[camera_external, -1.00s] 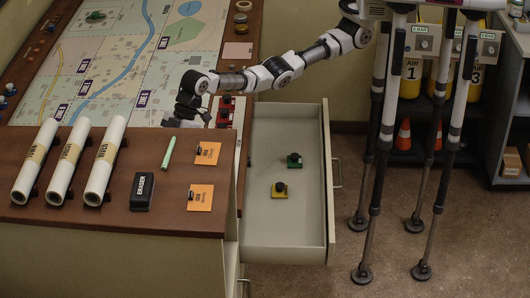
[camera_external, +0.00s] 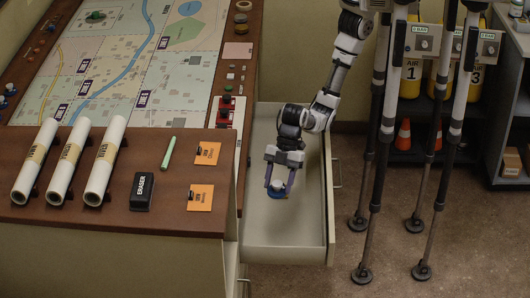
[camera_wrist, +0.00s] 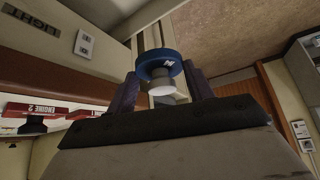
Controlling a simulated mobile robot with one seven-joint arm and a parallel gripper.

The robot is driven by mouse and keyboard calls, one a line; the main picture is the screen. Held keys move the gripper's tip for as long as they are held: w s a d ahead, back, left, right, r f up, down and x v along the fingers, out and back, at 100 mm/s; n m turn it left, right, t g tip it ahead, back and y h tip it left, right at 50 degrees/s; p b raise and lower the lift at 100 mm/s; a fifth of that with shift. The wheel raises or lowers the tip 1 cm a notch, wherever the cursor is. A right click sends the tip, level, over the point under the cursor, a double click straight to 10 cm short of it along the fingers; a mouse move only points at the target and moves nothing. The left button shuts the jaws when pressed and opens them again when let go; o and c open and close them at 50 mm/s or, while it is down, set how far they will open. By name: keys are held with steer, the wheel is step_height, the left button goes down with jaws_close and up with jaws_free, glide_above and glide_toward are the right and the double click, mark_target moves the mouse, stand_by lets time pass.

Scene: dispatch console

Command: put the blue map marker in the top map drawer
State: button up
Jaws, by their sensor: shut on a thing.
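The blue map marker (camera_external: 276,190) is a round blue disc with a smaller knob, held between my fingers. It also shows in the wrist view (camera_wrist: 157,61), with a dark finger on each side of its knob. My gripper (camera_external: 279,181) is shut on the marker, pointing down over the open top map drawer (camera_external: 283,235). Whether the marker touches the drawer floor I cannot tell. The green and yellow markers seen in the drawer earlier are hidden behind my gripper and the blue marker.
The drawer's front part is bare. Left of it, the console top carries rolled maps (camera_external: 104,160), an eraser (camera_external: 142,191), a green pen (camera_external: 168,152) and orange cards (camera_external: 201,197). My arm reaches in from the upper right. Thin upright legs stand on the floor at right.

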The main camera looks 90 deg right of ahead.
steer(key=m+p, duration=0.1)
steer(key=p, duration=0.1)
glide_above(289, 223)
steer(key=s+d, duration=0.1)
steer(key=d, duration=0.1)
step_height(289, 223, down, 4)
steer(key=shift+t, duration=0.3)
step_height(289, 223, down, 15)
steer(key=shift+b, duration=0.3)
step_height(289, 223, down, 5)
steer(key=b, duration=0.5)
steer(key=shift+a+f, duration=0.1)
steer(key=o, duration=1)
